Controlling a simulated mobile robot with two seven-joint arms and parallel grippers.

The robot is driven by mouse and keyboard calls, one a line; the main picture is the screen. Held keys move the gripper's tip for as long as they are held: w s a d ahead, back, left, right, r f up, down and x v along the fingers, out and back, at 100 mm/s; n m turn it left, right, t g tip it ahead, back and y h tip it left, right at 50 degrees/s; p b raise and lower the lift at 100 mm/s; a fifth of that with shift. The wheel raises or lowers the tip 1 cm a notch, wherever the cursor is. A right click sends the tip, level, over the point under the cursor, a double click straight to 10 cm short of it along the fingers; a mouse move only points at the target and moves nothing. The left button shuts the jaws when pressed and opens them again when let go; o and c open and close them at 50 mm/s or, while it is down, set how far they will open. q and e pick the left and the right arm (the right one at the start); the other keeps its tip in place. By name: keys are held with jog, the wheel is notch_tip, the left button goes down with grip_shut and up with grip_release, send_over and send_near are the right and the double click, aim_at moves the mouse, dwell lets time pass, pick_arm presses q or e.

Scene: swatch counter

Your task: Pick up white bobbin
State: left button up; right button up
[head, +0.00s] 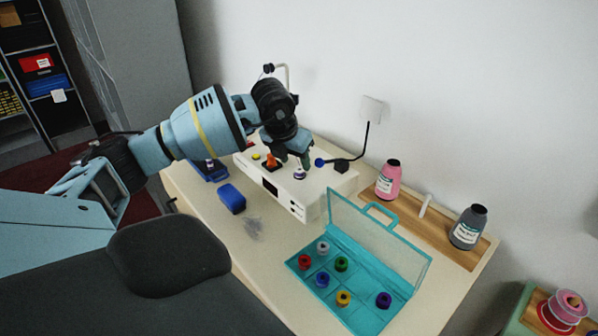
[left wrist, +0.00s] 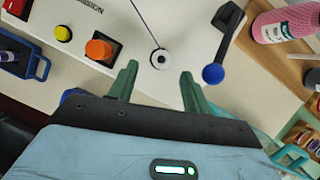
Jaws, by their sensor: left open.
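A small white bobbin (left wrist: 161,59) with a dark centre sits on top of the white machine (left wrist: 110,25), and a thin dark line runs to it. In the head view the bobbin (head: 299,174) is just below my left gripper (head: 294,161), partly hidden. My left gripper also shows in the left wrist view (left wrist: 160,72), with its green fingers open and the bobbin between and just beyond their tips. Nothing is held. A pale grey-white bobbin (head: 323,247) lies in the teal case (head: 372,322). My right gripper is not in view.
A blue-knobbed lever (left wrist: 212,74) stands close right of the fingers; an orange button (left wrist: 99,49) is to the left. The open case holds several coloured bobbins. A pink bottle (head: 388,180) and grey bottle (head: 468,227) stand on a wooden tray. A blue box (head: 231,198) lies in front.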

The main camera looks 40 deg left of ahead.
aim_at(299, 170)
pick_arm(q)
jog(key=shift+x, duration=1.85)
jog(key=c, duration=1)
